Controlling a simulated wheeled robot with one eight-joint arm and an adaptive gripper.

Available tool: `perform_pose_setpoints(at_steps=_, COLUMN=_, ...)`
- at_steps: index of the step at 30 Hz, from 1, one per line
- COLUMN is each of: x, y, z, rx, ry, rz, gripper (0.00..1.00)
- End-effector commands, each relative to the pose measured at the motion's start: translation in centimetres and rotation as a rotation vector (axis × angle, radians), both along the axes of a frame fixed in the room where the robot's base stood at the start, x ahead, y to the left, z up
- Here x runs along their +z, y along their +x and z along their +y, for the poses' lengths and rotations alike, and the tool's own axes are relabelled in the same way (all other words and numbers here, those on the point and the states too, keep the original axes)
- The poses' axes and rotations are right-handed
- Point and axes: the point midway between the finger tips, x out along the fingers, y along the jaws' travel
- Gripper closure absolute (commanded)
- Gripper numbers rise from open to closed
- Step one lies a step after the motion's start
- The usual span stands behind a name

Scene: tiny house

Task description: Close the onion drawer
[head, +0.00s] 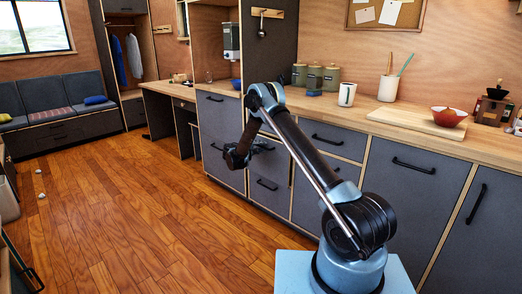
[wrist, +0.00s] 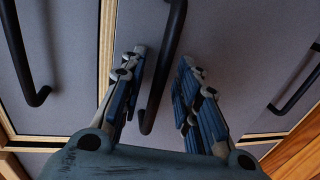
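My gripper (wrist: 162,62) is open in the wrist view, with its two blue-grey fingers apart. A black bar handle (wrist: 160,75) on a grey front (wrist: 140,30) runs between the fingers; I cannot tell whether either finger touches it. In the head view my gripper (head: 262,147) is in front of the grey drawer fronts below the counter and partly hides them. A lower drawer front there shows a black handle (head: 267,185). No onion shows, so I cannot confirm which drawer is the onion drawer. I cannot tell whether the front at my gripper stands out from the cabinet.
More black handles flank the fingers in the wrist view, at left (wrist: 22,60) and right (wrist: 295,88). The wooden counter (head: 350,112) carries canisters, a white mug (head: 347,94) and a red bowl (head: 449,116) on a board. The wooden floor (head: 130,215) at left is mostly clear.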

Motion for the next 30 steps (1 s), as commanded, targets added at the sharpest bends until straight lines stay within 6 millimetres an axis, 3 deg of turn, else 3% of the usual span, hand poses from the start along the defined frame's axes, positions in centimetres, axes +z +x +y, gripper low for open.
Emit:
perform_pose_setpoints(at_steps=7, x=0.0, y=0.0, z=0.0, rx=0.000, ry=0.000, rz=0.000, gripper=0.73)
perform_pose_setpoints(at_steps=11, x=0.0, y=0.0, z=0.0, rx=0.000, ry=0.000, rz=0.000, gripper=1.00)
perform_pose_setpoints(at_steps=19, x=-0.1, y=0.3, z=-0.3, rx=-0.002, ry=0.000, rz=0.001, gripper=1.00)
perform_pose_setpoints(at_steps=27, x=-0.1, y=3.4, z=-2.7, rx=-0.002, ry=0.001, rz=0.000, gripper=1.00)
perform_pose_setpoints(at_steps=30, x=-0.1, y=3.6, z=-2.9, rx=-0.001, ry=0.002, rz=0.001, gripper=1.00)
